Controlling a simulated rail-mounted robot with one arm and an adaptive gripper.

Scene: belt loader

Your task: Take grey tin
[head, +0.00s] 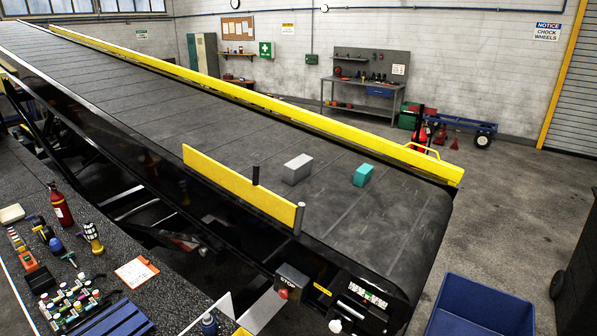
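A grey box-shaped tin (297,168) rests on the dark conveyor belt (340,215), near its lower end. It stands just beyond the short yellow side rail (238,188) and a dark upright post (255,175). A teal block (362,174) lies on the belt to the right of the tin, with a gap between them. My gripper does not show in this view, so nothing is seen touching the tin.
A long yellow rail (270,95) borders the belt's far side. A bench (60,235) with tools, small bottles and a red bottle (60,205) is at lower left. A blue bin (482,308) stands on the floor past the belt's end.

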